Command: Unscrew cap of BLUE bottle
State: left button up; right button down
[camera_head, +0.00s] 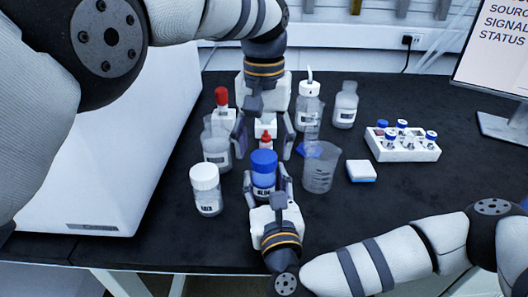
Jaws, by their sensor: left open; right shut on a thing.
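The blue bottle (264,181) stands upright near the front of the black bench, with a wide blue cap (264,160) on top. Its label is partly covered. My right gripper (266,184) comes from the front and is shut around the bottle's body, below the cap. My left gripper (262,137) is open, behind and above the cap, with its fingers spread left and right. A small red-tipped item (266,141) shows between those fingers, just behind the blue cap. I cannot tell whether the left fingers touch anything.
A beaker (320,168) stands close right. Farther right are a blue-white block (361,171) and a vial rack (403,151).

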aim_at(266, 157)
pick_arm(q)
notch_tip(266, 157, up, 2)
jog(key=shift+r, duration=0.2)
jog(key=shift+c, duration=0.4)
jog(key=m, duration=0.4)
jog(key=shift+s+d+r+m, duration=0.1)
jog(key=shift+d+r+m, duration=0.05)
jog(key=shift+r+m, duration=0.2)
jog(key=m, duration=0.1)
jog(key=r+m, duration=0.1)
jog(key=m, duration=0.1)
jog(key=shift+m, duration=0.25)
jog(key=m, duration=0.2)
jog(key=r+m, duration=0.1)
jog(key=m, duration=0.3)
jog(key=shift+r+m, duration=0.25)
jog(key=shift+m, duration=0.35)
notch_tip(266, 157, down, 8)
jog(key=shift+r, duration=0.1)
